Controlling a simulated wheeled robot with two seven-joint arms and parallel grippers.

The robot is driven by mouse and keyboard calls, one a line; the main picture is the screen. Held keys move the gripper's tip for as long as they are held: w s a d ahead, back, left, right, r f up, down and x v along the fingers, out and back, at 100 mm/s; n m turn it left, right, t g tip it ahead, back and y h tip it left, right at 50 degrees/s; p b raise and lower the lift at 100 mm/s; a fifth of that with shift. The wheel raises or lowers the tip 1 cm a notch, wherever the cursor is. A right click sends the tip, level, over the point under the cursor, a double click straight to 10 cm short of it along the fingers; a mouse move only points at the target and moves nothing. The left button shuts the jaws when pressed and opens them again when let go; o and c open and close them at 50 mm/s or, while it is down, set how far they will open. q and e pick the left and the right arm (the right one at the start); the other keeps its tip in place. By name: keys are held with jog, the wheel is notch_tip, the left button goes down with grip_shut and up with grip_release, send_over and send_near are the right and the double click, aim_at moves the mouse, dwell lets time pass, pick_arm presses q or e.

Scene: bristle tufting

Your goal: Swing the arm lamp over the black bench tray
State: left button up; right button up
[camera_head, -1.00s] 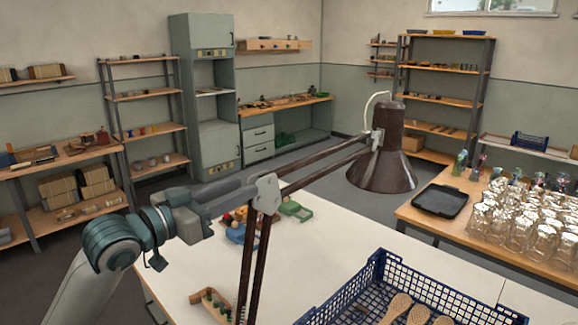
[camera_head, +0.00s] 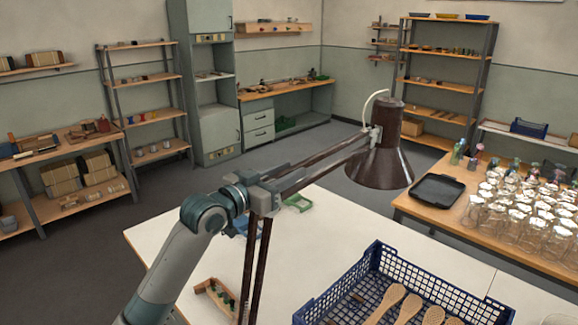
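The arm lamp has a dark brown conical shade (camera_head: 383,160) and brown twin-bar arms joined at a grey elbow (camera_head: 262,200). Its shade hangs over the gap between the white table and the wooden bench, left of the black bench tray (camera_head: 437,190). The tray lies flat and looks empty at the bench's left end. My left gripper (camera_head: 268,178) is at the lamp's elbow, by the start of the upper bars. Its fingers are small and overlap the lamp parts, so their opening cannot be told. My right gripper is not in view.
A blue crate (camera_head: 345,283) with wooden brush blanks stands on the white table (camera_head: 310,240). Many glass jars with pale tops (camera_head: 520,205) crowd the bench right of the tray. A small wooden holder (camera_head: 215,293) sits near the lamp's lower bars.

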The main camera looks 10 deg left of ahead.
pick_arm(q)
jog(key=shift+w+d, duration=0.15)
jog(key=shift+w, duration=0.1)
jog(key=shift+c, duration=0.6)
grip_shut()
